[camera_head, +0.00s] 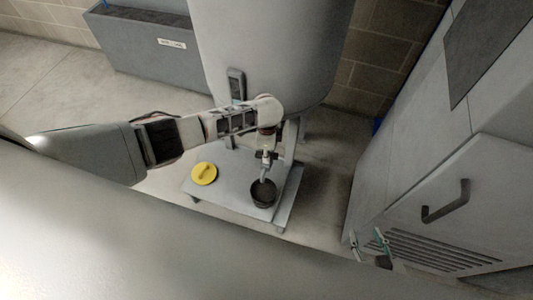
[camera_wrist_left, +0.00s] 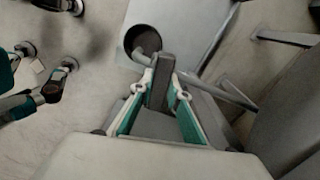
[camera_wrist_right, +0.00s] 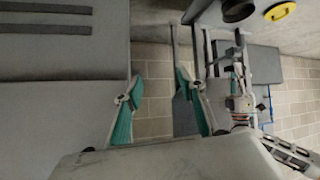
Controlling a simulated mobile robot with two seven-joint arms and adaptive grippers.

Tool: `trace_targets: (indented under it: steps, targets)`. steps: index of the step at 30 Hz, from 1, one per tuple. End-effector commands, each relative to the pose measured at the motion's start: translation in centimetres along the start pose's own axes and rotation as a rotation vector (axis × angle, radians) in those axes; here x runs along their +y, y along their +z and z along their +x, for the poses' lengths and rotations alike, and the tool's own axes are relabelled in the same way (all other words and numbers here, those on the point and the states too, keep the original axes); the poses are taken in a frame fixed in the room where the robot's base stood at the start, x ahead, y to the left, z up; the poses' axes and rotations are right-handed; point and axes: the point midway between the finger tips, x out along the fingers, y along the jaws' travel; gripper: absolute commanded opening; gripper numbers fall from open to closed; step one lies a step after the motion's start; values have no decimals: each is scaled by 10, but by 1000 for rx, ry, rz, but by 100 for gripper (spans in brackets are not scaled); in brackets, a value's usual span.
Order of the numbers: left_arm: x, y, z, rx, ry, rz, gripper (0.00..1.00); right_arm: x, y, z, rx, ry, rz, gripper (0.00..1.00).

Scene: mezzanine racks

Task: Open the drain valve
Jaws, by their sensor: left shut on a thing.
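The drain valve shows only in part under the tank in the head view, with a short grey spout (camera_head: 264,172) above a black cup (camera_head: 263,193). My left gripper (camera_head: 266,153) is at the valve, in front of the tank. In the left wrist view its green-padded fingers (camera_wrist_left: 163,84) are shut on a dark grey bar, the valve handle (camera_wrist_left: 159,92). The dark cup (camera_wrist_left: 146,40) lies just beyond the fingertips there. My right gripper (camera_head: 370,247) hangs by the grey cabinet, away from the valve. In the right wrist view its fingers (camera_wrist_right: 157,88) are apart with nothing between.
The pale tank (camera_head: 270,50) stands over a low grey platform (camera_head: 232,184) bearing the cup and a yellow lid (camera_head: 204,173). A grey cabinet (camera_head: 440,190) with a dark handle (camera_head: 446,202) bounds the right side. A grey bin (camera_head: 150,50) stands at back left.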

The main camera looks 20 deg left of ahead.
Motion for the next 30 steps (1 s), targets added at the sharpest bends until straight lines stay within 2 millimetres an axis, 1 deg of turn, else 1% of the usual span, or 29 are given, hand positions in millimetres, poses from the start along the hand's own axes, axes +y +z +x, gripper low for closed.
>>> trace_targets:
  steps: [1, 6, 11, 24, 30]
  targets:
    - [1, -1, -3, 1, 1, -44, 0, 0, -5, -2, 3, -1, 2, 40]
    - [1, -1, -3, 1, 2, -204, 0, 0, -14, -6, 11, -4, 12, 40]
    - [2, -1, -2, 0, 4, -356, 0, -1, -16, -9, 7, -6, 12, 40]
    - [2, -1, 0, -1, 4, -775, 0, 3, -36, -17, 22, -1, 9, 40]
    - [2, 0, 0, -2, 5, -961, 0, 5, -41, -18, 27, 1, 9, 40]
